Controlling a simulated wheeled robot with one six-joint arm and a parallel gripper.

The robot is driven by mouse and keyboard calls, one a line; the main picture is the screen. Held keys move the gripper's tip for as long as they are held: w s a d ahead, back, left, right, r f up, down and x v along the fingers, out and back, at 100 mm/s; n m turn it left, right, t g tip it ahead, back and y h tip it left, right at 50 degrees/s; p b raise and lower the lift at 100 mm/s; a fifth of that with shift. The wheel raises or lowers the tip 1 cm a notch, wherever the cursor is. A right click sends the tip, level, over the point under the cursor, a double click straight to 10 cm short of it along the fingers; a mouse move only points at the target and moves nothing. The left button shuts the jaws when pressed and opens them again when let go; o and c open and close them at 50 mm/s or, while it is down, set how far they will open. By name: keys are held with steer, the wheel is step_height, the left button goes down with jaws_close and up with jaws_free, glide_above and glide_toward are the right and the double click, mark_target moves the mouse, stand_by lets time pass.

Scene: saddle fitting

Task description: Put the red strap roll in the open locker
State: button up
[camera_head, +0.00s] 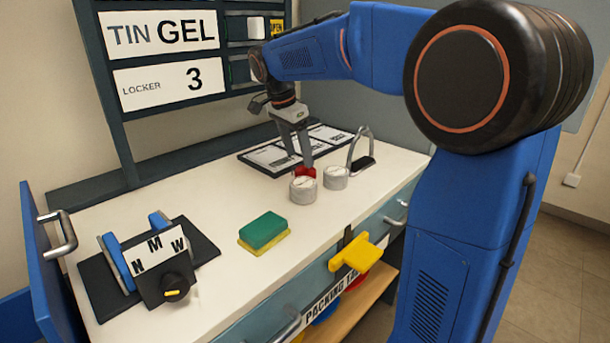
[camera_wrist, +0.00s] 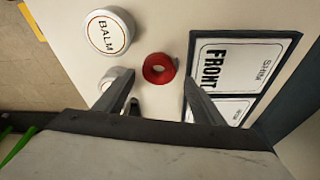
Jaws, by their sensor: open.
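The red strap roll (camera_head: 306,173) lies on the white bench top, partly behind a round white tin; in the wrist view it is a red ring (camera_wrist: 158,69). My gripper (camera_head: 298,158) points down at it with its fingers apart. In the wrist view, my gripper (camera_wrist: 158,88) has one finger on each side of the picture, with the roll between and beyond the tips. I cannot tell whether the fingers touch it.
Two white tins (camera_head: 303,190) (camera_head: 335,177) stand close to the roll; one reads BALM (camera_wrist: 110,32). A metal stirrup (camera_head: 361,152) stands to the right. A sponge (camera_head: 263,231) and dial device (camera_head: 162,263) are nearer. A blue door (camera_head: 39,265) stands open at left.

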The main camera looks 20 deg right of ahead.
mark_target(305, 170)
steer(key=shift+x, duration=2.7)
steer(key=shift+s+d, duration=0.1)
steer(key=shift+d, duration=0.05)
steer(key=c, duration=1)
